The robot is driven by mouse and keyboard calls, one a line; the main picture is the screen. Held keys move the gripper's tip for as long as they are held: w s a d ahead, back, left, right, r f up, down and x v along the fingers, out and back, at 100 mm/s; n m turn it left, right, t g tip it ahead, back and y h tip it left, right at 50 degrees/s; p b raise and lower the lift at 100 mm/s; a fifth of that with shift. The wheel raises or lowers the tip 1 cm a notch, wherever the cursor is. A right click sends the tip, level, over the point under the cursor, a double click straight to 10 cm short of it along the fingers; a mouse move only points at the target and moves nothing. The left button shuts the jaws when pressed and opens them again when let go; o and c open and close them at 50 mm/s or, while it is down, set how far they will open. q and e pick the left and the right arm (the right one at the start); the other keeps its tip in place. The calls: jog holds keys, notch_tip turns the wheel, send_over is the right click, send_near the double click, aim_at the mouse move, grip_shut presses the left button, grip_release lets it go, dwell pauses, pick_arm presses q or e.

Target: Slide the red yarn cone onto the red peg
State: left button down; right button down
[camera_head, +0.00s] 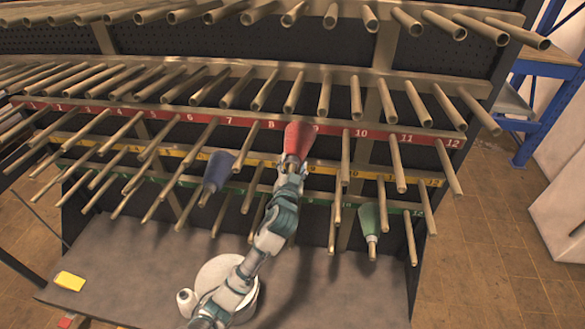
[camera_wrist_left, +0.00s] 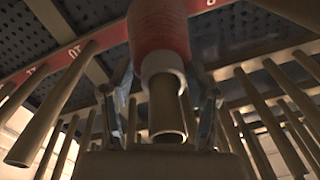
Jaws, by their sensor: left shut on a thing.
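The red yarn cone (camera_head: 298,140) is in front of the red strip (camera_head: 235,121), between the labels 8 and 9. In the left wrist view the cone (camera_wrist_left: 158,28) has a pale collar at its near end. A tan peg (camera_wrist_left: 167,115) sticks out of that collar toward the camera, so the cone sits around a peg. My left gripper (camera_head: 291,166) is shut on the cone's near end; its fingers (camera_wrist_left: 165,95) flank the collar in the wrist view. The pegs along the red strip are tan. The cone hides its peg's root. My right gripper is not in view.
A blue cone (camera_head: 217,171) and a green cone (camera_head: 369,218) sit on lower pegs. Many bare pegs (camera_head: 397,163) stick out close around my arm. A white round container (camera_head: 222,272), a small white bottle (camera_head: 186,302) and a yellow block (camera_head: 69,281) are below on the grey surface.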

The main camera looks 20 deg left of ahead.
pick_arm(q)
jog(key=shift+w+a+f, duration=0.15)
jog(key=shift+w+f, duration=0.1)
jog(key=shift+w, duration=0.35)
jog(key=c, duration=0.6)
grip_release()
jog(key=shift+o, duration=0.2)
jog(key=shift+s+f, duration=0.1)
jog(key=shift+s, duration=0.4)
jog(key=v, duration=1.1)
